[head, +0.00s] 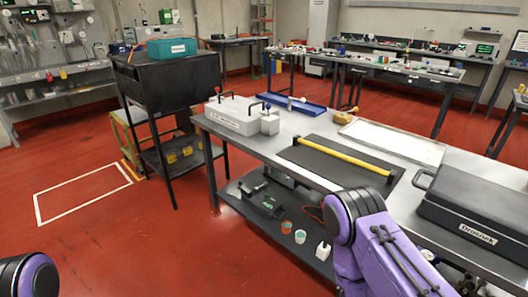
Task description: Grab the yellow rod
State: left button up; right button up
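The yellow rod (345,157) lies across a dark mat (318,165) on the metal workbench, with dark end pieces. It runs from the back left to the front right. Nothing is touching it from my side. My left arm shows only as a purple and black part at the bottom left corner. My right arm's purple links rise at the bottom, in front of the workbench's near edge. Neither gripper is in view, so their fingers cannot be seen.
A black case (478,208) stands right of the mat, a white tray (393,142) behind it. A light grey box with black handles (233,117) is at the bench's left end, near a blue tray (298,107). A black cart (167,78) stands left. Red floor is clear at front left.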

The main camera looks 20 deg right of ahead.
aim_at(297, 140)
jog(key=u, duration=0.7)
jog(key=i, duration=2.6)
jog(key=z, duration=3.65)
